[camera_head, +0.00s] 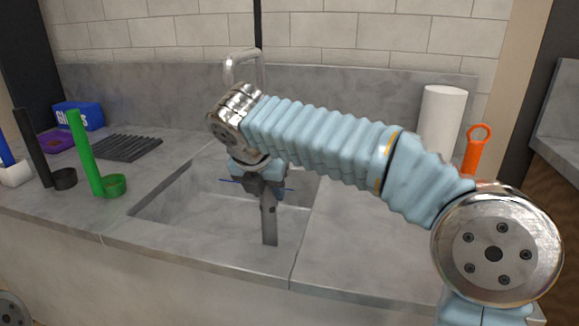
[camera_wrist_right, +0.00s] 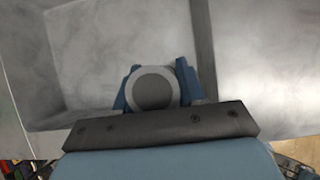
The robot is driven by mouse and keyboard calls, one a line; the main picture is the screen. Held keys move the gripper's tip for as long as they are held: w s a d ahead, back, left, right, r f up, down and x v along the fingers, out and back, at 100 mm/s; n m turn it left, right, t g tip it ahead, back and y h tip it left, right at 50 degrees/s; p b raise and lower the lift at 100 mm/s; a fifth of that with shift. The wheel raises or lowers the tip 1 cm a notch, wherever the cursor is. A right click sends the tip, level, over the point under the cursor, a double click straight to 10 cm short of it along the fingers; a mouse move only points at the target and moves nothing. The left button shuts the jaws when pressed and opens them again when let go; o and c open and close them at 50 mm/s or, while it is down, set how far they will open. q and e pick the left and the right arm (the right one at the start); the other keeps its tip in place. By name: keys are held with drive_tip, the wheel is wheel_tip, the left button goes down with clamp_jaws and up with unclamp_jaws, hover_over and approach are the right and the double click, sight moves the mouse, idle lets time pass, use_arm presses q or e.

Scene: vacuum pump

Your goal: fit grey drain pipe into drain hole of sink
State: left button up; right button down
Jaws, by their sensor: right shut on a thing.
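My right gripper (camera_head: 266,190) points down over the sink (camera_head: 200,208) and is shut on the grey drain pipe (camera_head: 269,222). The pipe hangs roughly upright, its lower part showing below the fingers against the sink. In the right wrist view the pipe (camera_wrist_right: 152,90) shows end-on as a grey disc with a lighter rim, between the blue fingers. The sink basin (camera_wrist_right: 115,60) lies behind it there. The drain hole does not show in either view. Whether the pipe's lower end touches the sink, I cannot tell. My left gripper is not in view.
A faucet (camera_head: 243,66) stands behind the sink. On the left are a green holder (camera_head: 82,150), a black holder (camera_head: 33,150), a ridged dark mat (camera_head: 125,147) and a blue glove box (camera_head: 78,115). A paper roll (camera_head: 442,120) and orange tool (camera_head: 474,150) stand at the right.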

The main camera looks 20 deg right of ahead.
sight(265, 202)
idle(0.3)
drive_tip(key=shift+a+f+b, duration=0.1)
drive_tip(key=shift+f+b, duration=0.85)
drive_tip(key=shift+f, duration=1.45)
drive_tip(key=shift+p, duration=0.35)
